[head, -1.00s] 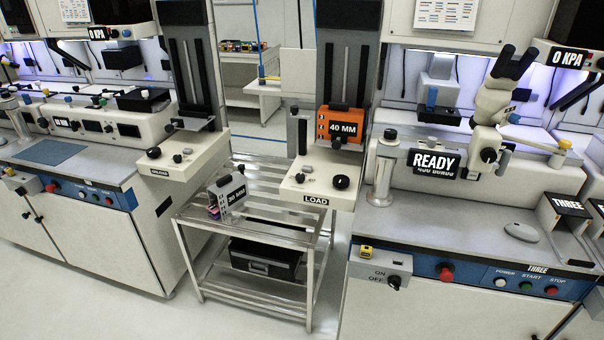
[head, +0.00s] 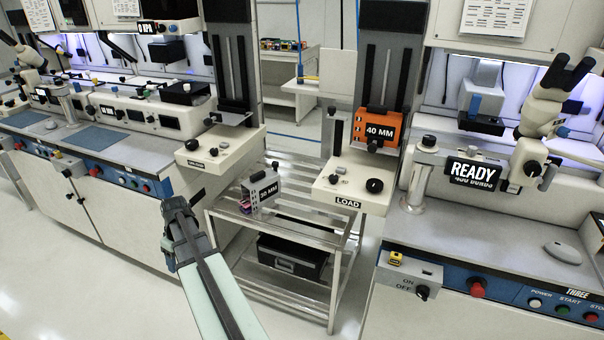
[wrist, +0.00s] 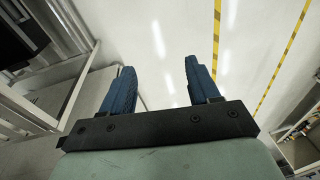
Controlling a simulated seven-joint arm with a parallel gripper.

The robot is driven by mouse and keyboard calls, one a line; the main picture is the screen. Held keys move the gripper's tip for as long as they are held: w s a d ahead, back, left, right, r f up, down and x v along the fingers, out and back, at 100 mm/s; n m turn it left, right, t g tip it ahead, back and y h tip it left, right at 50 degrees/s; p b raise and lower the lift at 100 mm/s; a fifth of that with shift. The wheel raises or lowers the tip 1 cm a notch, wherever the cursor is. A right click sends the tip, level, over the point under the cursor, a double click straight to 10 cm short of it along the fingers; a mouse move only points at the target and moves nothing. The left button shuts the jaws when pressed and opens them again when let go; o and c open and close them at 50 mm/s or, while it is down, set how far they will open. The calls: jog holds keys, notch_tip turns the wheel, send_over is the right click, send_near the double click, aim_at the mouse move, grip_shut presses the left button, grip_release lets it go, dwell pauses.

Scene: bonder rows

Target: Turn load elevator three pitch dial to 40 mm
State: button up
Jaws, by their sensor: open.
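The load elevator (head: 352,190) stands right of centre in the head view, a cream box labelled LOAD. Its top carries a black dial knob (head: 374,186) at the right and a small grey part (head: 341,171) farther back. The marks around the dial are too small to read. An orange magazine (head: 378,128) labelled 40 MM sits on the elevator's lift behind the dial. My gripper (head: 178,213) is left of and below the elevator, well apart from the dial. In the wrist view my gripper (wrist: 160,90) is open and empty, with two blue fingers apart above bare floor.
A steel cart (head: 285,225) stands between the machines, bearing a grey 30 MM magazine (head: 262,190) and a black case (head: 291,255) below. The unload elevator (head: 220,145) is to the left. A READY display (head: 474,173) and microscope (head: 543,120) stand right. The front floor is clear.

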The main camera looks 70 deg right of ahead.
jog(key=s+d+r+t, duration=0.1)
jog(key=s+d+r, duration=0.25)
jog(key=d, duration=0.45)
jog(key=s+d+r, duration=0.3)
jog(key=d+r, duration=0.1)
jog(key=d, duration=0.4)
jog(key=t+h, duration=0.1)
jog(key=t, duration=0.1)
send_near(334, 176)
jog(key=shift+n, duration=0.3)
jog(key=x, duration=0.8)
jog(key=shift+w+f, duration=0.1)
jog(key=shift+f, duration=0.25)
jog(key=shift+c, duration=0.4)
jog(key=c, duration=1)
jog(key=shift+o, duration=0.2)
